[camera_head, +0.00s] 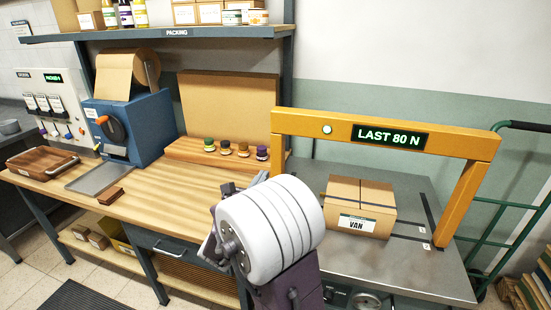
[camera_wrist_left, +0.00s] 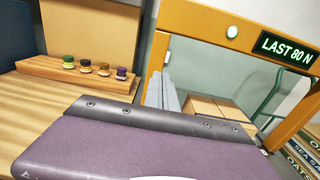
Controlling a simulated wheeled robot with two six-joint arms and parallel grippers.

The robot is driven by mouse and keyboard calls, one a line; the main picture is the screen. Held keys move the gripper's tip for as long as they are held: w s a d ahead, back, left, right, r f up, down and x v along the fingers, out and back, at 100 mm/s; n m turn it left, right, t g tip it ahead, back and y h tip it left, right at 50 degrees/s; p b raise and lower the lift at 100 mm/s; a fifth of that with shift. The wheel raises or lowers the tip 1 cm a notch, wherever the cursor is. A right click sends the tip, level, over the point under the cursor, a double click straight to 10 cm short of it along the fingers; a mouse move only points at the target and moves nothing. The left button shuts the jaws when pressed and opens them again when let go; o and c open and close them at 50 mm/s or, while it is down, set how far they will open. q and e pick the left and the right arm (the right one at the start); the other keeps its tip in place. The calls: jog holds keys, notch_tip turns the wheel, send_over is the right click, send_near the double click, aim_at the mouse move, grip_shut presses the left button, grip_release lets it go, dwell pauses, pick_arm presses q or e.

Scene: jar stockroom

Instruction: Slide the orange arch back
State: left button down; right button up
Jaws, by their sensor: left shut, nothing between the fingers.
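The orange arch (camera_head: 460,145) stands over the steel table, with a sign reading "LAST 80 N" and a small lit round button on its crossbar. Its left post ends beside the wooden bench and its foot is hidden behind my arm. In the left wrist view the arch (camera_wrist_left: 205,22) rises behind my fingers. My left gripper (camera_head: 258,180) is shut and empty near the left post, mostly hidden by my white arm link. Its grey fingers also show in the left wrist view (camera_wrist_left: 164,92), seemingly close to the post; contact cannot be told. My right gripper is not in view.
A taped carton marked "VAN" (camera_head: 360,205) sits on the steel table (camera_head: 430,275) under the arch. A rack with several small jars (camera_head: 175,148) and a blue dispenser (camera_head: 125,110) stand on the bench. A green hand truck (camera_head: 490,240) is at right.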

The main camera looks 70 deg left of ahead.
aim_at(278, 152)
pick_arm(q)
jog(key=p+x, duration=0.1)
jog(key=x, duration=1.1)
jog(key=shift+w+a, duration=0.1)
jog(key=shift+w, duration=0.1)
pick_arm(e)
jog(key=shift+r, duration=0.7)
